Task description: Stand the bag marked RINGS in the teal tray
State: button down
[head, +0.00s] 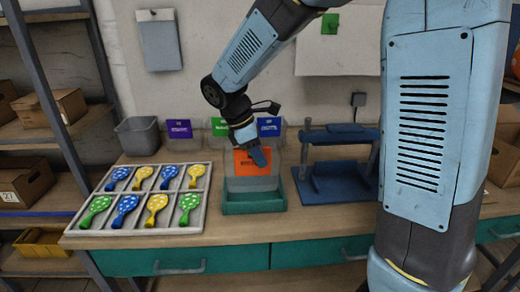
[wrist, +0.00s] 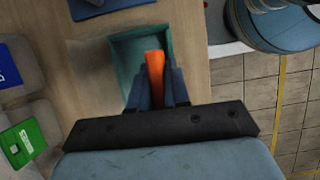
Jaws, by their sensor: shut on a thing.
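A clear bag with an orange label (head: 246,165) is held upright by my gripper (head: 258,156); the lettering is too small to read. My gripper is shut on its upper part. The orange label shows between the fingers in the wrist view (wrist: 155,66), where my gripper (wrist: 156,85) points down at the tray. The teal tray (head: 254,206) is directly below the bag, at the middle of the bench. The tray also shows in the wrist view (wrist: 124,52). The bag's lower edge is at the tray's opening; I cannot tell whether it touches the floor.
Bags with purple (head: 180,128), green (head: 220,127) and blue (head: 269,127) labels stand behind. A dark blue press (head: 338,180) stands close on the right. A grey bin (head: 138,136) is at the back left.

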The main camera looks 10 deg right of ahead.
aim_at(260, 175)
jog(key=shift+f, duration=2.9)
jog(key=c, duration=1)
grip_release()
jog(key=shift+s+r, duration=0.5)
jog(key=shift+r, duration=0.65)
jog(key=shift+s+r, duration=0.5)
jog(key=shift+r, duration=0.7)
jog(key=shift+s+r, duration=0.5)
jog(key=shift+r, duration=0.65)
